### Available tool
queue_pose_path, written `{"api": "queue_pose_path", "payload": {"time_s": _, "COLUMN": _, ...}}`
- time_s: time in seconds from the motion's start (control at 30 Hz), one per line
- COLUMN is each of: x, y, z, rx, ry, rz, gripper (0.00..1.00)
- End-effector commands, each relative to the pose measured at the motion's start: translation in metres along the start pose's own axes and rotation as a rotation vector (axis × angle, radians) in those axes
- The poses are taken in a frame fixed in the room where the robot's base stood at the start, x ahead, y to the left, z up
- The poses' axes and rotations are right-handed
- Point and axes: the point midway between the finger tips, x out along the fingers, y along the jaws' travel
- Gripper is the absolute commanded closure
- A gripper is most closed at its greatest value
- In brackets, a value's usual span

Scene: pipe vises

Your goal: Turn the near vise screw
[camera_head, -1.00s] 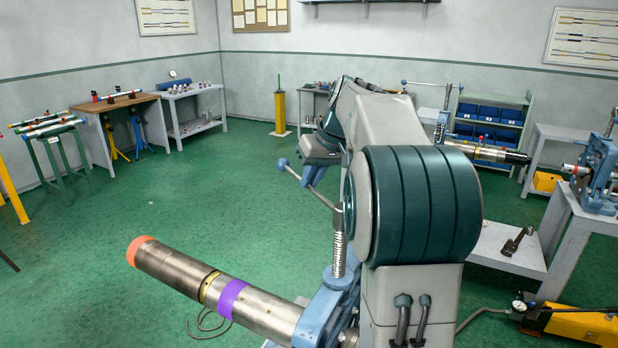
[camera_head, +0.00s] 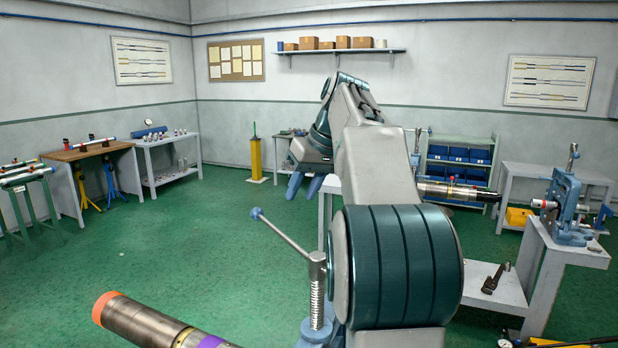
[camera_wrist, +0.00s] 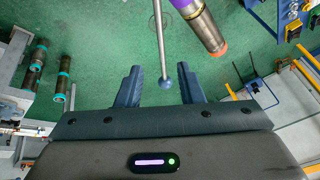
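The near vise's screw (camera_head: 317,290) stands upright at the lower middle of the head view, left of my arm's big joint. Its bar handle (camera_head: 285,235) slants up left to a blue ball end (camera_head: 256,213). My gripper (camera_head: 304,187) is open and empty, with blue fingers pointing down, beyond and right of the ball. In the wrist view the handle bar (camera_wrist: 160,40) runs down from the top edge, and its ball (camera_wrist: 167,82) appears between the spread fingers of my gripper (camera_wrist: 160,70). No contact shows. My arm hides part of the vise.
A steel pipe (camera_head: 150,322) with orange and purple bands juts left from the near vise. Another vise (camera_head: 568,205) stands on a bench at the right, with a wrench (camera_head: 494,278) on a low shelf. The green floor (camera_head: 180,240) at left is open.

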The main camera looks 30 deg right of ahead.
Motion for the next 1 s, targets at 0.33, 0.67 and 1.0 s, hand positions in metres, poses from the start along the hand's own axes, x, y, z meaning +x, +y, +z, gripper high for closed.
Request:
{"api": "queue_pose_path", "payload": {"time_s": 0.33, "x": -0.033, "y": 0.000, "z": 0.000, "rx": 0.000, "ry": 0.001, "rz": 0.000, "gripper": 0.66}}
{"api": "queue_pose_path", "payload": {"time_s": 0.67, "x": -0.034, "y": 0.000, "z": 0.000, "rx": 0.000, "ry": 0.000, "rz": 0.000, "gripper": 0.66}}
{"api": "queue_pose_path", "payload": {"time_s": 1.0, "x": -0.027, "y": -0.009, "z": 0.007, "rx": 0.011, "ry": -0.005, "rz": 0.006, "gripper": 0.66}}
